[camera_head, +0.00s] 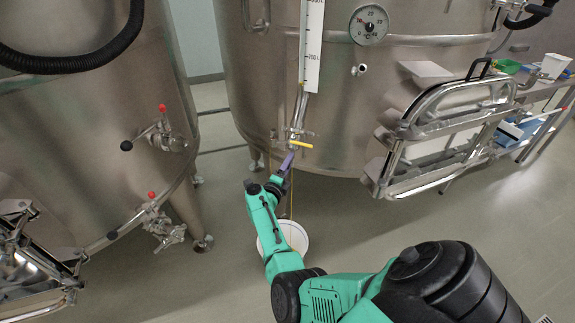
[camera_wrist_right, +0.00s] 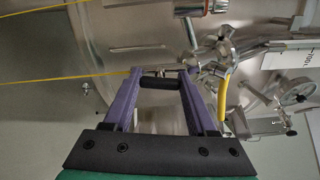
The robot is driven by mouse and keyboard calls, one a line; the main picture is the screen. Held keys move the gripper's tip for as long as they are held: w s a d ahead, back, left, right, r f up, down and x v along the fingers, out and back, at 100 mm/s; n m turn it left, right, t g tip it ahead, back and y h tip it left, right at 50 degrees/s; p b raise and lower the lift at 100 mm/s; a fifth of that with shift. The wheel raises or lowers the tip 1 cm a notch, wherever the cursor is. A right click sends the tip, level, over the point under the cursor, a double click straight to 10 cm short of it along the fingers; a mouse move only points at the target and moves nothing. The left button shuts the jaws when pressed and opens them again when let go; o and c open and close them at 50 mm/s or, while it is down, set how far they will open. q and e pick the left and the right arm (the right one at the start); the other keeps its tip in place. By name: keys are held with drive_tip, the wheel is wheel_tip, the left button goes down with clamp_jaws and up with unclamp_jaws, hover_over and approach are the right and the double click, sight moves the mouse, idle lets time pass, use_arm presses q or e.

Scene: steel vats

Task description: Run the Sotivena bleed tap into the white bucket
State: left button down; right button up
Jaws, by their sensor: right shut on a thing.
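My right gripper (camera_head: 287,163) is at the small tap (camera_head: 296,135) low on the middle steel vat. In the right wrist view, its purple fingers (camera_wrist_right: 160,88) are shut on a short black handle (camera_wrist_right: 160,83) beside the steel fittings. A yellow lever (camera_head: 301,144) sits just above the gripper; it also shows in the right wrist view (camera_wrist_right: 222,102). A thin yellowish stream (camera_head: 291,200) drops below the tap towards the white bucket (camera_head: 301,236) on the floor. My arm hides part of the bucket. No Sotivena label is legible. My left gripper is not in view.
Another vat (camera_head: 90,130) with red-knobbed valves (camera_head: 168,138) stands at the left. An open hatch frame (camera_head: 440,125) juts out right of the tap. A shelf (camera_head: 545,110) with small containers is at the far right.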

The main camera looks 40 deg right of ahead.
drive_tip(key=shift+d, duration=0.1)
drive_tip(key=o, duration=1.4)
drive_tip(key=shift+c, duration=0.2)
